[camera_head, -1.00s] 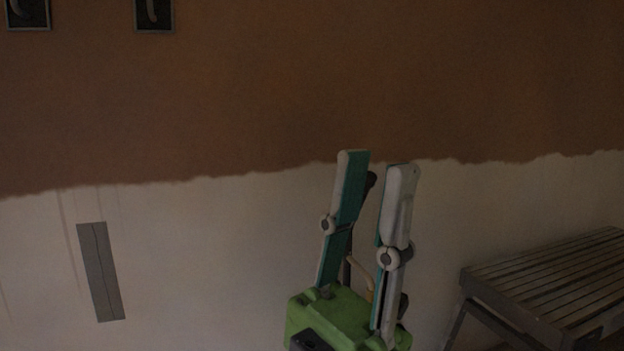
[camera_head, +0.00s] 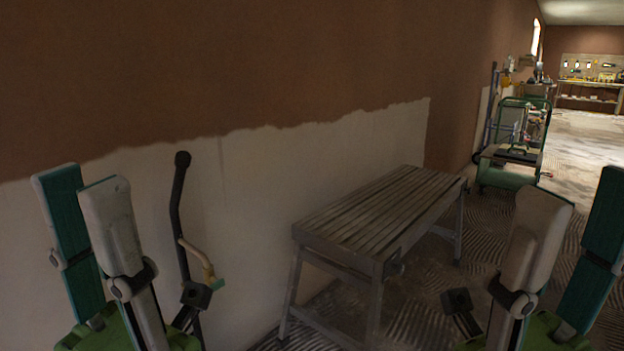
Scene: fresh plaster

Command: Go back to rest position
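My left gripper (camera_head: 82,182) is at the lower left, with its two teal-padded fingers pointing up and a gap between them. My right gripper (camera_head: 580,190) is at the lower right, also pointing up, with its fingers apart. Both are green-bodied and hold nothing that I can see. Both are cut off by the bottom edge, so most of the arms is hidden. The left gripper stands in front of the wall (camera_head: 290,185). The right one is in front of the floor, to the right of the bench.
A slatted wooden bench (camera_head: 385,205) stands between my grippers by the half-plastered wall. A dark rod with a tan grip (camera_head: 178,205) stands right of my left gripper. A green cart (camera_head: 508,175) and a workbench (camera_head: 590,88) are farther back. Textured floor (camera_head: 585,150) is open at right.

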